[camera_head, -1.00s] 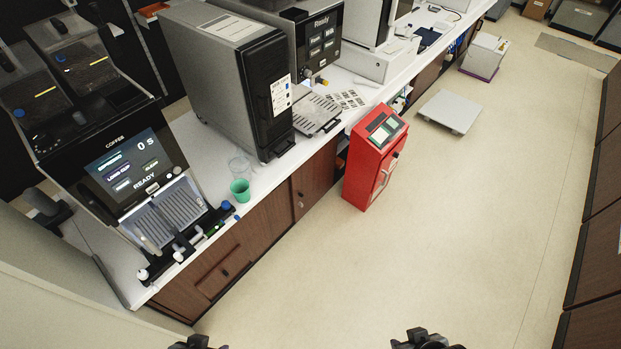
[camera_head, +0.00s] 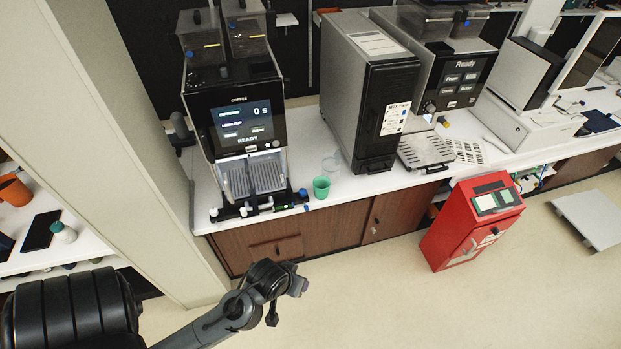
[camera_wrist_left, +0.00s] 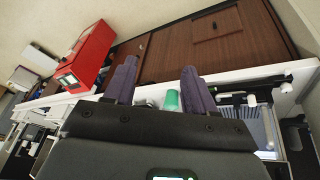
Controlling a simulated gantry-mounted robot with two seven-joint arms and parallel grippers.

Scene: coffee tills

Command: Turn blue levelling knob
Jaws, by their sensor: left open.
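The coffee machine (camera_head: 235,110) with a lit screen stands on the white counter at the left. A small blue knob (camera_head: 303,193) sits low at the right end of its base, beside the green cup (camera_head: 321,187). White knobs (camera_head: 243,211) show along the base's front. My left gripper (camera_head: 296,283) is in front of the cabinet, below and apart from the knob. In the left wrist view its two fingers (camera_wrist_left: 160,88) are spread with nothing between them, and the green cup (camera_wrist_left: 172,100) shows beyond. I cannot make out the blue knob there. My right gripper is out of view.
A clear cup (camera_head: 331,163) stands behind the green cup. A grey machine (camera_head: 365,95) stands to their right. A pale wall edge (camera_head: 130,150) rises left of the counter.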

